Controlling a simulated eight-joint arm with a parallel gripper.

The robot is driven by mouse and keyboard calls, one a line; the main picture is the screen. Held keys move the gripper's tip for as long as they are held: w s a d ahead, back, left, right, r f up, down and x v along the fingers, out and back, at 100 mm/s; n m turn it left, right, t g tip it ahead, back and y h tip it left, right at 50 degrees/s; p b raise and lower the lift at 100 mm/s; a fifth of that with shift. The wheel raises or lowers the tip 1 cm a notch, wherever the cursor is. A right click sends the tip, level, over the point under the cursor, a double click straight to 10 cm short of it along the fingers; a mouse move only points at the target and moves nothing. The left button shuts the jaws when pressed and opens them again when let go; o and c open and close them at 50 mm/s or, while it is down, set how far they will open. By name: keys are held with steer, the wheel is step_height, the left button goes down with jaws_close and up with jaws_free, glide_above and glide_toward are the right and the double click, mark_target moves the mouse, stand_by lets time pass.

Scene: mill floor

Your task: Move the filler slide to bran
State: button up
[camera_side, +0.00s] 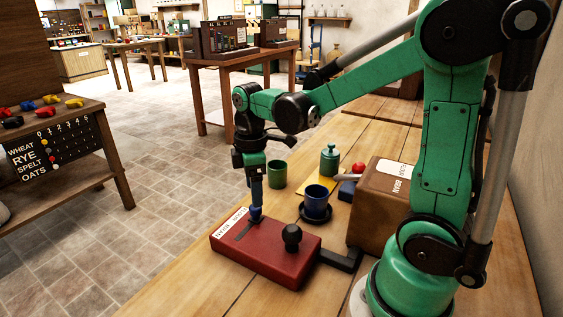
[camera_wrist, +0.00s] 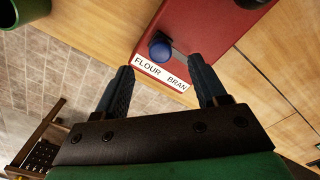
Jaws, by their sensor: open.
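The filler slide is a red box (camera_side: 270,255) on the wooden bench, with a dark slot in its top and a blue ball knob (camera_wrist: 160,49). A white label (camera_wrist: 160,72) beside the slot reads FLOUR at the left and BRAN at the right in the wrist view. The knob sits at the FLOUR end of the slot. In the side view the knob (camera_side: 256,214) shows just under my gripper (camera_side: 256,207). In the wrist view my gripper (camera_wrist: 162,66) is open, its fingers either side of the knob's line. I cannot tell whether they touch it.
A black knob (camera_side: 291,237) stands on the red box. Behind are a blue cup (camera_side: 317,201) on a black saucer, a green cup (camera_side: 277,174), a green jar (camera_side: 329,160) and a red ball (camera_side: 359,168). A brown box (camera_side: 377,207) stands right. Bare bench lies in front.

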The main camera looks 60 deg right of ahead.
mark_target(256, 212)
steer(key=shift+f, duration=2.05)
jaws_close()
